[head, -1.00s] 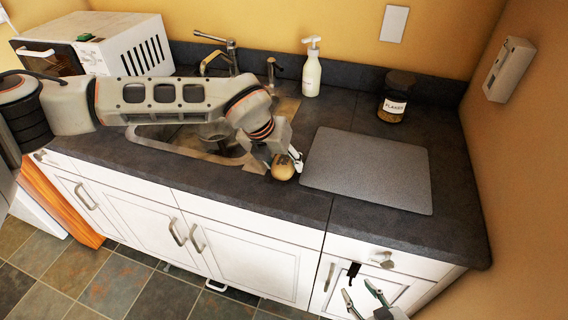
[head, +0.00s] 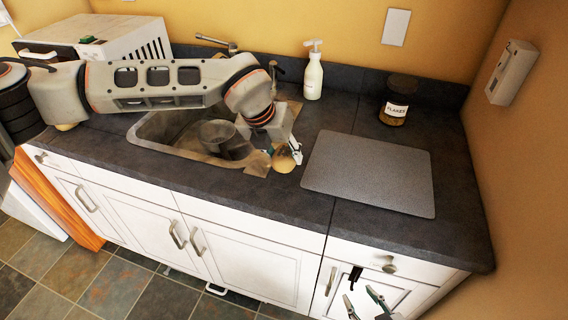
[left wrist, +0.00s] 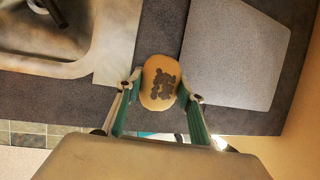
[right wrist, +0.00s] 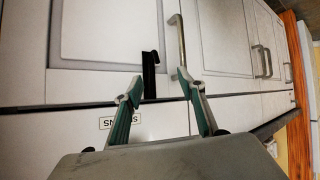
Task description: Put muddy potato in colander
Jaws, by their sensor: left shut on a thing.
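The muddy potato (head: 283,162) is tan, with a dark mud patch that shows in the left wrist view (left wrist: 160,78). My left gripper (head: 285,154) is shut on it, with a finger on each side, between the sink's right edge and the grey board. A grey metal vessel, seemingly the colander (head: 216,134), stands in the sink to the left of the potato; my left arm partly hides the sink. My right gripper (right wrist: 160,86) is open and empty in front of the lower cabinets; it also shows at the bottom of the head view (head: 360,296).
The sink (head: 150,134) has a faucet (head: 228,46) behind it. A grey board (head: 372,172) lies right of the potato. A soap bottle (head: 313,72) and a flakes jar (head: 395,100) stand behind. A white microwave (head: 128,36) is at the back left.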

